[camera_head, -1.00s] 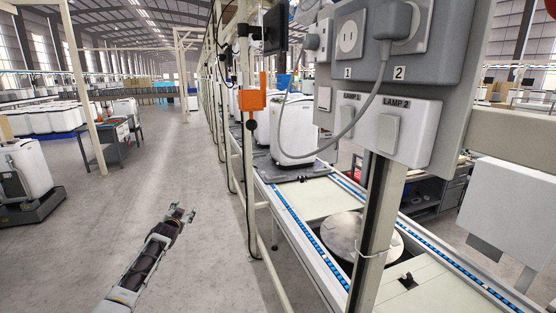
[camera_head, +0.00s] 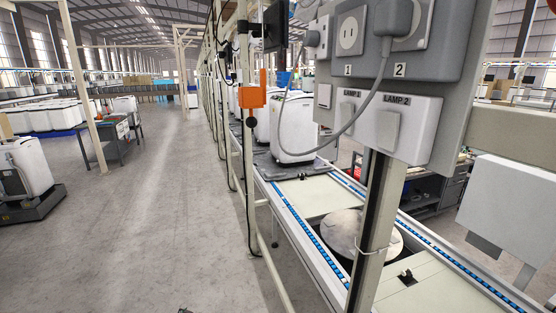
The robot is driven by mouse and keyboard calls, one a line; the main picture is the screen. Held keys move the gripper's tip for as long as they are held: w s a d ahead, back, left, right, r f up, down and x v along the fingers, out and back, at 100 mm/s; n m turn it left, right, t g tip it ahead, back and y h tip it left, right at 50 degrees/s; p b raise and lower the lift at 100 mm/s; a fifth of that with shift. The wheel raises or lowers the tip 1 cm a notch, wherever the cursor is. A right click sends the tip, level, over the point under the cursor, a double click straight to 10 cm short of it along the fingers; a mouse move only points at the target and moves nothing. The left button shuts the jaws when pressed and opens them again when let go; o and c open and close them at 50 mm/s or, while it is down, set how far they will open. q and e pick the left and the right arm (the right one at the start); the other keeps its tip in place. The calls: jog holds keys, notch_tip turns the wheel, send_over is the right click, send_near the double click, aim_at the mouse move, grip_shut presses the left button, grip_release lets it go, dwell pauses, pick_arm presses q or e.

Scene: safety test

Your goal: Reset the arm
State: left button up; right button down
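My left arm is almost wholly out of the head view. Only a small dark tip, likely of my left gripper (camera_head: 185,310), shows at the bottom edge, and its fingers cannot be made out. My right arm and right gripper are not in view. A grey panel (camera_head: 440,60) with sockets, a plugged-in cable and white switch boxes marked LAMP 1 and LAMP 2 (camera_head: 395,128) stands close on the right. No gripper touches it.
A conveyor line (camera_head: 320,195) with blue roller edges runs along the right, bearing a white machine (camera_head: 295,128). A pale post (camera_head: 378,225) stands before it. An orange box (camera_head: 251,97) hangs on the frame. The grey floor (camera_head: 140,230) at left is open.

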pick_arm(q)
jog(key=s+d+f+g, duration=0.1)
jog(key=s+d+f, duration=0.1)
jog(key=s+f, duration=0.65)
jog(key=s+d+f+g+h, duration=0.15)
jog(key=s+f, duration=0.35)
jog(key=s, duration=0.6)
jog(key=s+d+f+g+y, duration=0.1)
jog(key=s+d+f+g, duration=0.15)
jog(key=s+f, duration=0.55)
jog(key=s+d+f+g, duration=0.1)
jog(key=s+d+f, duration=0.1)
jog(key=s, duration=1.5)
jog(key=s+d+f+g, duration=0.2)
jog(key=s+f, duration=0.1)
jog(key=s, duration=1.4)
jog(key=shift+n+h, duration=0.3)
jog(key=shift+h, duration=0.15)
jog(key=shift+d+f, duration=0.1)
